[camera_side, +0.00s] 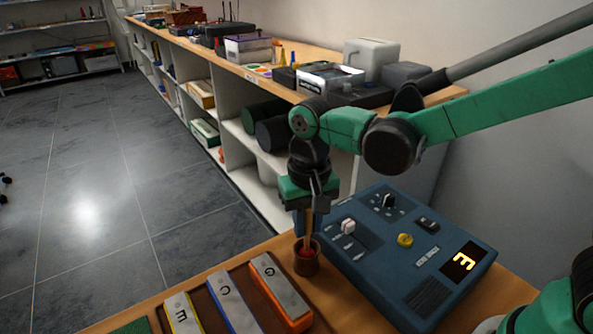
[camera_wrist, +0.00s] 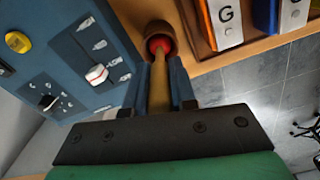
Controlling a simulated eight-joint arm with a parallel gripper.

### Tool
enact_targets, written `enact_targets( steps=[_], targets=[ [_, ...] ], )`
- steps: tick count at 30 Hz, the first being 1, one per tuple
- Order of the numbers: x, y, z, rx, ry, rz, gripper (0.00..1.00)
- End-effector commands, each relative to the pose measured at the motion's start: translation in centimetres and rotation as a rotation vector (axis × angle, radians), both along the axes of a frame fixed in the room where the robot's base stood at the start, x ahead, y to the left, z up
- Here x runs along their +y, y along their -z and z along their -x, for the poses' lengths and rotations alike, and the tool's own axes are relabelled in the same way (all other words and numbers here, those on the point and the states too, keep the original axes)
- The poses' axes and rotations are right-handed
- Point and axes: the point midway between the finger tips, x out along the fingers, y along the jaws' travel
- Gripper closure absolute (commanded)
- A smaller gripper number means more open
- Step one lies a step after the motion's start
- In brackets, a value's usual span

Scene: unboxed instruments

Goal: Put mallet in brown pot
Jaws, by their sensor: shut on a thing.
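The mallet has a wooden handle (camera_side: 308,230) and a red head (camera_side: 306,252). It hangs head down, about upright, in my gripper (camera_side: 308,205). The brown pot (camera_side: 307,268) is a small round cup near the table's front edge, directly below my gripper. The red head shows within the pot's rim; whether it touches the bottom is hidden. In the wrist view the handle (camera_wrist: 159,90) runs between the two fingers of my gripper (camera_wrist: 159,75), which are shut on it, and the head (camera_wrist: 158,45) overlaps the pot (camera_wrist: 160,28).
A blue control box (camera_side: 400,250) with knobs and a lit display stands close to the right of the pot. Lettered chime bars (camera_side: 235,300) lie to its left. Behind is a shelf unit (camera_side: 240,150) with instruments on top. The table edge is close behind the pot.

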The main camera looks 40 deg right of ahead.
Motion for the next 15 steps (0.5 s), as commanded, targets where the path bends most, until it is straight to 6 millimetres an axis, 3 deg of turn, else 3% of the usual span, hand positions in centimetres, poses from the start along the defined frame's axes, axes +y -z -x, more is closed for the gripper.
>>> enact_targets(
  steps=[15],
  targets=[
    [0.01, 0.55, -0.03, 0.0, 0.0, 0.0, 1.0]
  ],
)
